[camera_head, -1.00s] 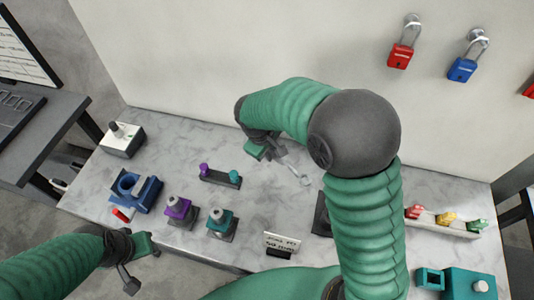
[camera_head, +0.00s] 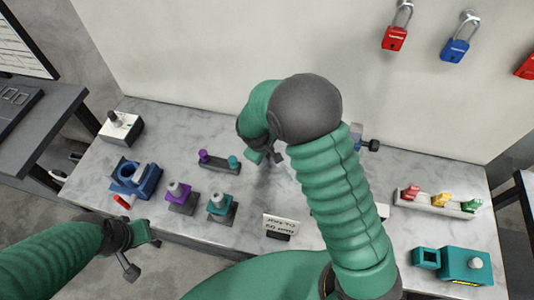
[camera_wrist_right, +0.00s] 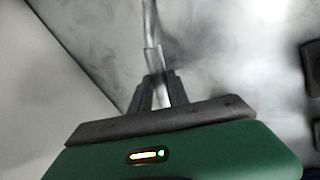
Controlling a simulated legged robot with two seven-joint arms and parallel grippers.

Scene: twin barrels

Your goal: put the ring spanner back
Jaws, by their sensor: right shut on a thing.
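My right gripper (camera_head: 262,157) is above the marble bench. In the right wrist view its dark fingers (camera_wrist_right: 160,90) are shut on a silver ring spanner (camera_wrist_right: 151,35), whose shaft runs away from the fingertips and out at the top edge. The spanner's ring end is out of that view. In the head view my right arm hides most of the spanner. My left gripper (camera_head: 140,250) is at the lower left, off the bench's front edge. Its fingers are too unclear to judge. I cannot tell where the spanner's own place is.
A tray (camera_head: 435,203) and a teal box (camera_head: 466,265) are right. Padlocks (camera_head: 394,38) hang behind.

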